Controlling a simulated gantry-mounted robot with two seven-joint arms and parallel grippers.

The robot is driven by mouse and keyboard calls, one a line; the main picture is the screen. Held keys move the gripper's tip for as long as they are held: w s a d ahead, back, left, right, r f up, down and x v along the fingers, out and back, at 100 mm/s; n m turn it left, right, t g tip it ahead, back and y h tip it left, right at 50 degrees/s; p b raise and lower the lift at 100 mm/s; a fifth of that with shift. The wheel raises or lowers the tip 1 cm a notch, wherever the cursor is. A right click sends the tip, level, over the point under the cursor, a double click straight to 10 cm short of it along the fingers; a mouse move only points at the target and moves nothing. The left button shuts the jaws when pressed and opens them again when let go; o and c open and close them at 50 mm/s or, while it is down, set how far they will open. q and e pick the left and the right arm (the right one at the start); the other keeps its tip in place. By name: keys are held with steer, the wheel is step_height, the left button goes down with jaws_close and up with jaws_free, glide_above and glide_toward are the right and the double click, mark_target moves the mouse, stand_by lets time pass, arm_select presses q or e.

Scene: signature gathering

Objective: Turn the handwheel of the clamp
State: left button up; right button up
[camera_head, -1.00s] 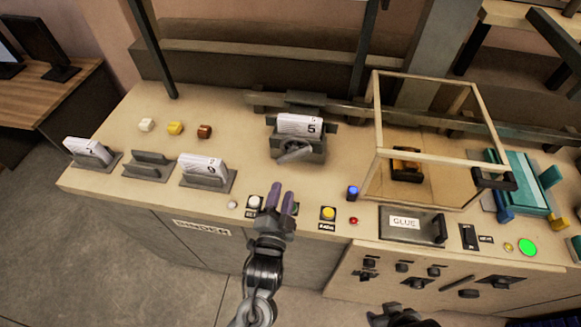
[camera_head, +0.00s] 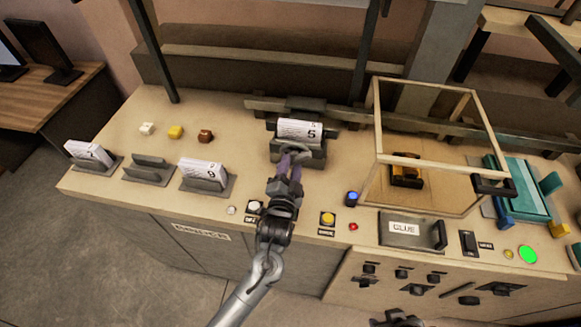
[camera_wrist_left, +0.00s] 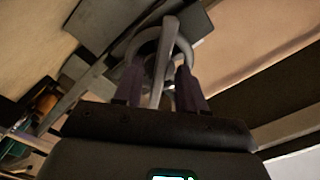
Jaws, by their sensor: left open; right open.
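The clamp (camera_head: 312,153) stands at the back middle of the bench and holds a stack of white sheets marked 5 (camera_head: 299,130). Its grey handwheel (camera_head: 297,146) is on the front face. My left gripper (camera_head: 291,160) is at the handwheel, its purple fingers pointing at it and covering part of it. In the left wrist view the handwheel's ring and crossbar (camera_wrist_left: 160,60) lie between the two open fingers (camera_wrist_left: 160,85), with the crossbar running between them. Whether the fingers touch it I cannot tell. My right gripper (camera_head: 398,318) shows only partly at the bottom edge; its fingertips are not clear.
A glass-sided box (camera_head: 425,158) stands right of the clamp. Buttons, including a yellow one (camera_head: 327,219), line the front edge.

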arm_select(q)
steer(key=shift+c, duration=0.4)
jaws_close()
steer(key=shift+r+m+p, duration=0.2)
steer(key=shift+m+p, duration=2.8)
steer(key=shift+m, duration=1)
steer(key=shift+r+m+p, duration=0.15)
steer(key=shift+m+p, duration=2.85)
steer(key=shift+m, duration=1)
